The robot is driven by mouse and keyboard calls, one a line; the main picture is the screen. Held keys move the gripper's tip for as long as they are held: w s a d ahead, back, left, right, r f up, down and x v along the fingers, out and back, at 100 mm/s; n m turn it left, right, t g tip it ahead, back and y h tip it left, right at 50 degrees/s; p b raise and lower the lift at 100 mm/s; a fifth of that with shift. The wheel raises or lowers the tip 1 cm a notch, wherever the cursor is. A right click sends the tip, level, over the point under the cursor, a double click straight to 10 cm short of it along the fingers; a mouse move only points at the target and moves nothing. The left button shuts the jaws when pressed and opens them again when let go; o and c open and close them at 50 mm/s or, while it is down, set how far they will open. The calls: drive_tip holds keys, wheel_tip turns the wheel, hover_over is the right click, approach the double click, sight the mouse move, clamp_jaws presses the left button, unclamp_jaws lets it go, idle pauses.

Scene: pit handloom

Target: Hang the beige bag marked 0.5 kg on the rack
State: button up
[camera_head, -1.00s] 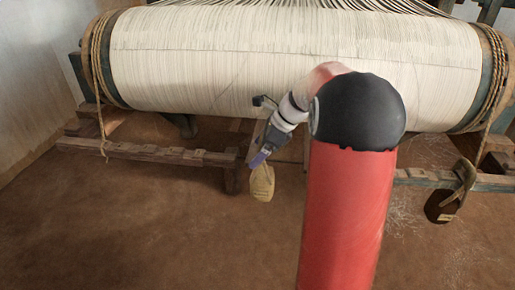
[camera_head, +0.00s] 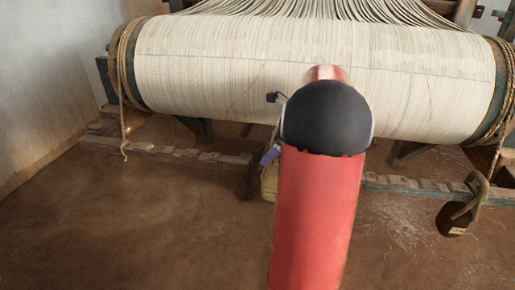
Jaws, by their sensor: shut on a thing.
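The beige bag (camera_head: 268,183) hangs below my gripper (camera_head: 270,156), just left of my red arm, which hides much of it. Its marking cannot be read. My gripper shows only as a small purple-grey piece and is shut on the bag; its fingertips are mostly hidden. The notched wooden rack bar runs low in front of the loom, with a left part (camera_head: 170,152) and a right part (camera_head: 415,187); my arm covers the stretch between. The bag is near the inner end of the left part; whether they touch cannot be told.
A dark bag (camera_head: 453,221) with a pale label hangs by a rope loop on the right part of the bar. The large warp beam (camera_head: 220,70) spans above, with ropes (camera_head: 124,90) at its ends. The brown floor (camera_head: 130,225) in front is clear.

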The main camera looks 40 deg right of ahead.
drive_tip(key=s+a+r+b, duration=0.1)
drive_tip(key=s+a+b, duration=0.1)
drive_tip(key=s+a, duration=0.4)
drive_tip(key=shift+a, duration=0.6)
drive_tip(key=shift+s, duration=0.1)
drive_tip(key=shift+s, duration=0.1)
idle(0.7)
